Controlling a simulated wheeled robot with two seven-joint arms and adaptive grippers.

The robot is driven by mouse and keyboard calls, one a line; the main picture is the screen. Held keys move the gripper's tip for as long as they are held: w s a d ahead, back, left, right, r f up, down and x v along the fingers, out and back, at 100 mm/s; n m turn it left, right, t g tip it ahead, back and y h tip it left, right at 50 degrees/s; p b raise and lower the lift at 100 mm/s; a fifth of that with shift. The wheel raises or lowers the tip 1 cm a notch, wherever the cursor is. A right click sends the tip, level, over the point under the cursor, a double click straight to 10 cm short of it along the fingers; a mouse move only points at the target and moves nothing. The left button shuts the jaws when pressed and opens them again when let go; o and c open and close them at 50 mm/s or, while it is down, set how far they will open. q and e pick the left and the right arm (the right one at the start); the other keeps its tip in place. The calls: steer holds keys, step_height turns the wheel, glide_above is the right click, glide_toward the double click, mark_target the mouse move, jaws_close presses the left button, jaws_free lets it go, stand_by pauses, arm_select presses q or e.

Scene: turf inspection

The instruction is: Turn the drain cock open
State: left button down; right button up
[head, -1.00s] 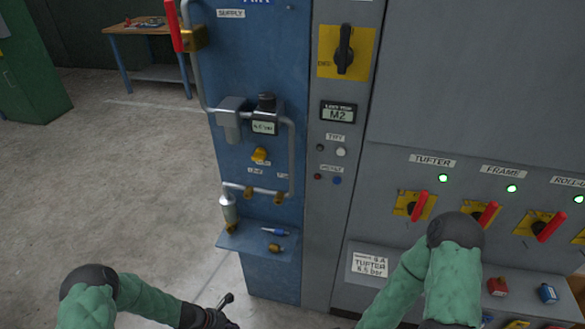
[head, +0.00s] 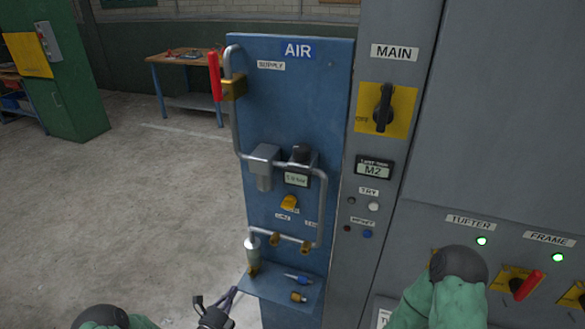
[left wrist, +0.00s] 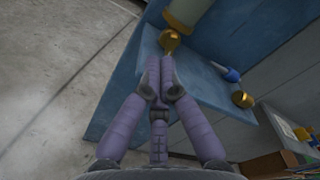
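The drain cock (head: 253,269) is a small brass piece under the silver filter bowl (head: 252,248), at the lower left of the blue air panel. In the left wrist view the brass cock (left wrist: 171,41) shows just beyond my fingertips, below the pale bowl (left wrist: 187,12). My left gripper (head: 231,295) is low in front of the panel, pointing up at the cock. In the left wrist view its purple fingers (left wrist: 160,70) lie close together with nothing seen between them. Whether the tips touch the cock I cannot tell. My right gripper is out of view.
A blue shelf (head: 270,287) juts out below the cock, with a blue-handled tool (head: 298,279) and a brass fitting (head: 298,297) on it. A grey switch cabinet (head: 490,120) stands to the right. Open concrete floor (head: 170,210) lies to the left.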

mark_target(244, 283)
arm_select(q)
steer(key=b+x, duration=0.1)
steer(key=x, duration=0.1)
steer(key=b+x, duration=0.1)
steer(key=x, duration=0.2)
steer(key=shift+w+a+r, duration=0.15)
steer(key=shift+a, duration=0.05)
steer(key=shift+x, duration=0.95)
steer(key=shift+s+d, duration=0.25)
steer(key=shift+d, duration=0.25)
stand_by(0.5)
